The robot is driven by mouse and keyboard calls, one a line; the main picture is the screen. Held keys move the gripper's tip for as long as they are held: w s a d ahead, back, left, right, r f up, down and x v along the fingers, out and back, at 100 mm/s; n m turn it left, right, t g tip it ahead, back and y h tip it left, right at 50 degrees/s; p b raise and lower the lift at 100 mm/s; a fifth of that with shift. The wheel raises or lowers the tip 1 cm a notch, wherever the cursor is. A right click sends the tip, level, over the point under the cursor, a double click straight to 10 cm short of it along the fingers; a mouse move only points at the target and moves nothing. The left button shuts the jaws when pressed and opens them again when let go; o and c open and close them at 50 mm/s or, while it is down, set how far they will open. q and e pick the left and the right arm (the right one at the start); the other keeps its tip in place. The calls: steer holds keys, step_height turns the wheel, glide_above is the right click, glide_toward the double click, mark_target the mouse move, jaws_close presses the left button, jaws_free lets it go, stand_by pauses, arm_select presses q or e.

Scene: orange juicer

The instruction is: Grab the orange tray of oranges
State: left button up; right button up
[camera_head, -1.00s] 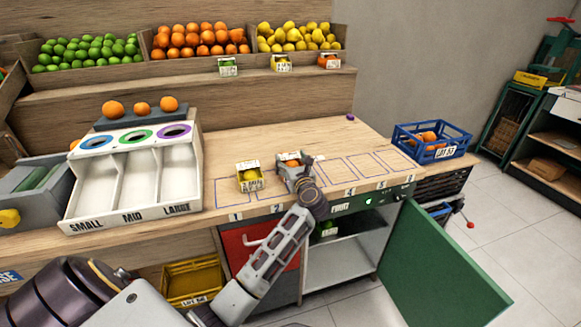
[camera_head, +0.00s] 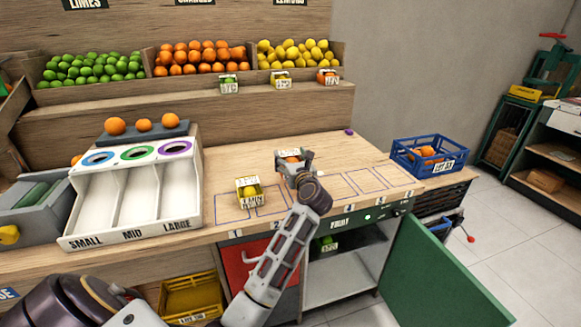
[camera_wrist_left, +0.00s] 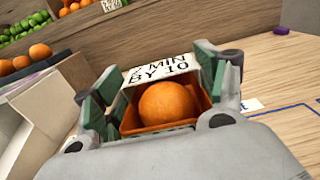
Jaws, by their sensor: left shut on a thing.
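The small orange tray (camera_wrist_left: 160,126) holds an orange (camera_wrist_left: 167,105) and a white card reading "2 MIN BY 10" in the left wrist view. My left gripper (camera_wrist_left: 158,98) is shut on the tray, with green-padded fingers at both sides. In the head view my left gripper (camera_head: 294,168) and the tray's orange (camera_head: 292,159) appear above the counter, behind the numbered slots. The arm covers part of the tray. My right gripper is not in view.
A yellow tray (camera_head: 249,193) with a lemon stands left of my gripper. The white sorter (camera_head: 125,200) is further left, and a blue crate (camera_head: 430,155) is at right. An open green door (camera_head: 440,270) hangs below. Slots to the right are empty.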

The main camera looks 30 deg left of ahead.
arm_select(q)
steer(key=shift+r, duration=1.1)
